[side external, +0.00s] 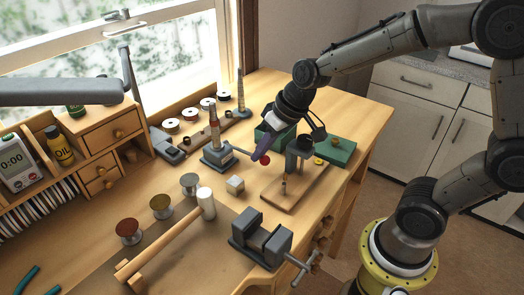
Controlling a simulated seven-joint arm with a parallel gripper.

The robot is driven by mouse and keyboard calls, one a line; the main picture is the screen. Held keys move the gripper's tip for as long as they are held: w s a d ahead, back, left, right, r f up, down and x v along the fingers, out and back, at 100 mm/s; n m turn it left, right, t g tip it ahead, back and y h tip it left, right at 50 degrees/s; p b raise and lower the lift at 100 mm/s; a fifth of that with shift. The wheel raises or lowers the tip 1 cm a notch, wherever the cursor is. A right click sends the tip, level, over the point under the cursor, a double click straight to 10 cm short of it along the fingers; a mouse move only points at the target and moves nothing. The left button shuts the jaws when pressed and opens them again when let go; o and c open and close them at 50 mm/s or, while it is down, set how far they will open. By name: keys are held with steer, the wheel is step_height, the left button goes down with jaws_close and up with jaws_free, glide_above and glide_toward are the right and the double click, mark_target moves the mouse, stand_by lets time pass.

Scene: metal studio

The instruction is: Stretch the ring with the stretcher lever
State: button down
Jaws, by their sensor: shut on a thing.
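The ring stretcher (217,157) stands on the wooden bench, a grey block with an upright tapered mandrel (214,128) that has reddish bands. A ring cannot be made out clearly on it at this size. The stretcher lever (243,153) sticks out to the right of the block and ends in a red knob (265,160). My gripper (262,153) reaches down from the upper right with its purple fingers at the knob end of the lever. It is shut on the lever; the fingers partly hide the grip.
A drill-like stand (299,153) on a wooden board is close to the right of my gripper, with a green box (336,151) beyond. Spools (190,113) stand behind.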

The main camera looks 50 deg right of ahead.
steer(key=shift+s+g, duration=0.25)
steer(key=shift+g, duration=0.15)
stand_by(0.7)
steer(key=shift+w+r+g, duration=0.5)
steer(key=shift+r+g, duration=0.4)
steer(key=w+r+g, duration=0.1)
steer(key=r+g, duration=0.1)
steer(key=w+r+g, duration=0.2)
steer(key=shift+w+m+g, duration=0.15)
steer(key=shift+m+g, duration=0.15)
steer(key=shift+g, duration=0.1)
steer(key=shift+w+a+r, duration=0.1)
steer(key=shift+w+r, duration=0.6)
steer(key=shift+r, duration=0.05)
steer(key=shift+w+r, duration=0.35)
steer(key=shift+w, duration=0.25)
steer(key=c, duration=0.9)
jaws_free()
